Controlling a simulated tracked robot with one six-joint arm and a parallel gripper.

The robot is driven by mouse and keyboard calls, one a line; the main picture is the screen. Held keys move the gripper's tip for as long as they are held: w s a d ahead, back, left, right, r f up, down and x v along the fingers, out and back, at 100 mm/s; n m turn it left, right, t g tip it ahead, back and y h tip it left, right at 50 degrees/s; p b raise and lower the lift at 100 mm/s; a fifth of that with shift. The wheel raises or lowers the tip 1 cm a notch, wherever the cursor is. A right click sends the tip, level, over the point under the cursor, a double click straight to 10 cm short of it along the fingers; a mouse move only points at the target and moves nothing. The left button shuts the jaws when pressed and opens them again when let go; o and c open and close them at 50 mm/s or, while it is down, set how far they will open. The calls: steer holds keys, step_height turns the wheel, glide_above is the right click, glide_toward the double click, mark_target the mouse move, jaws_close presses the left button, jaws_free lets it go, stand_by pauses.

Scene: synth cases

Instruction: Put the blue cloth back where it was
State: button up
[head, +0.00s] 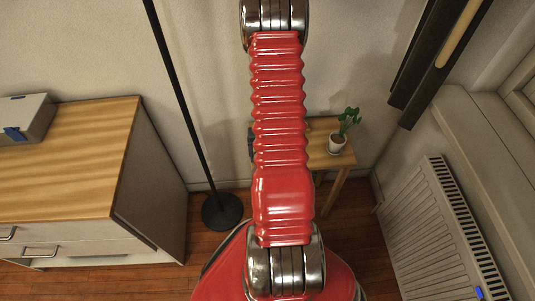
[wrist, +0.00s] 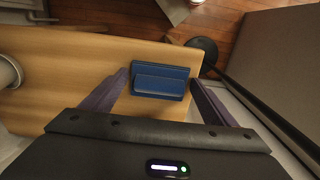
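A dark blue object (wrist: 160,83) lies on the small wooden table (wrist: 60,85) in the wrist view. It has a raised flat fold or ledge along its front; I cannot tell whether it is the blue cloth. My gripper (wrist: 158,76) is open, with one finger left and one right of the blue object. I cannot tell whether the fingers touch it. In the head view my red arm hides my gripper and most of this table (head: 343,160). Other blue patches are on the grey box (head: 14,133) at the left and low on the radiator (head: 479,293).
A potted plant (head: 338,142) stands on the small table. A floor lamp's black base (head: 222,211) and pole stand between the table and a wooden-topped dresser (head: 75,150). The grey box (head: 35,113) sits on the dresser. A white radiator (head: 430,235) is at the right.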

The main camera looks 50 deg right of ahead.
steer(key=shift+o, duration=1.1)
steer(key=shift+r, duration=0.2)
step_height(320, 180, up, 12)
steer(key=shift+f, duration=0.15)
stand_by(0.4)
